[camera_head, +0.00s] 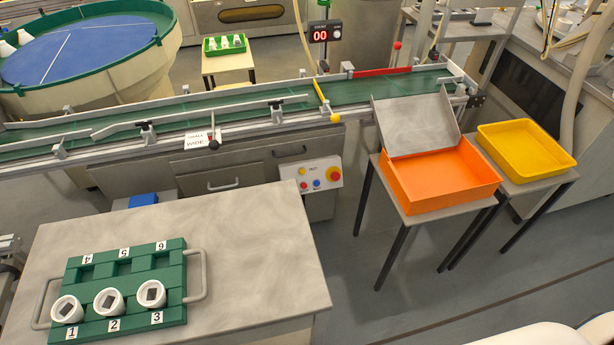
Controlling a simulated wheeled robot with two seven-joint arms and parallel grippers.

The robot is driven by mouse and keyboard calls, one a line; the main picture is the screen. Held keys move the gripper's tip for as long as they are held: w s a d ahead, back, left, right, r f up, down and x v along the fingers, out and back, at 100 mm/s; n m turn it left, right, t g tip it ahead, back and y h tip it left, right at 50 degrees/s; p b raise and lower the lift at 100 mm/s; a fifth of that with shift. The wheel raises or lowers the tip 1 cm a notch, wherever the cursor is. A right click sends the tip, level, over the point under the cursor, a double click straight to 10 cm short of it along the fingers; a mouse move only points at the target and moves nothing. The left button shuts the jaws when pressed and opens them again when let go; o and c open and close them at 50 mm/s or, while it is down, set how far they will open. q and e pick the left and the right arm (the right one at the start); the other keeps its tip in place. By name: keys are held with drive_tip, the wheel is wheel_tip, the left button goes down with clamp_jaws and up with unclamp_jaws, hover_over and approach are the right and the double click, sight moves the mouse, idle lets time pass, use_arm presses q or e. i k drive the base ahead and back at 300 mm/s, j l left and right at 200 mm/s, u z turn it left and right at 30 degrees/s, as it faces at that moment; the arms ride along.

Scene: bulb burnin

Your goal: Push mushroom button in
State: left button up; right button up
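The red mushroom button (333,174) sits on a yellow surround at the right end of a white control panel (318,186). The panel is on the front of the conveyor cabinet, below the belt. Smaller red and blue buttons are on the panel to the left of the mushroom button. Nothing covers the mushroom button, but it is too small to tell whether it is in or out. Neither of my grippers shows in this view.
A metal table (250,240) with a green numbered tray (120,267) stands in front of the panel, at lower left. The conveyor (250,108) runs behind. An orange bin (430,195) and yellow tray (527,170) stand right. Floor between is clear.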

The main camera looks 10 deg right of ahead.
sight(335, 175)
drive_tip(key=k+l+u, duration=0.2)
drive_tip(key=l+u, duration=0.15)
drive_tip(key=u, duration=0.15)
drive_tip(key=k+l+u, duration=0.3)
drive_tip(key=u, duration=0.15)
